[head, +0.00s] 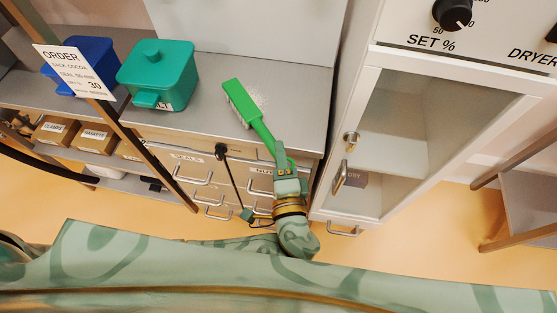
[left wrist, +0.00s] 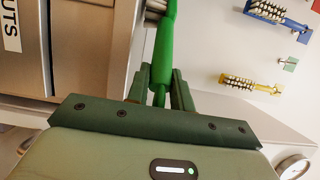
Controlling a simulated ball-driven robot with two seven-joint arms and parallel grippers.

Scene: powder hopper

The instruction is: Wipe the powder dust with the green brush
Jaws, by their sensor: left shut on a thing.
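The green brush (head: 240,103) lies over the grey counter top (head: 300,95), its head toward the back and its handle toward me. White powder dust (head: 257,98) shows on the counter along the right side of the brush head. My left gripper (head: 284,163) is shut on the brush handle near the counter's front edge. The left wrist view shows the green handle (left wrist: 164,52) between the fingers, with pale bristles at the top. Whether the bristles touch the counter is hidden. My right gripper is not in view.
A teal lidded bin (head: 158,75) and a blue bin (head: 82,65) stand left of the brush. A white cabinet (head: 400,125) borders the counter's right. Blue (left wrist: 278,16) and yellow (left wrist: 250,83) brushes show on the wall.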

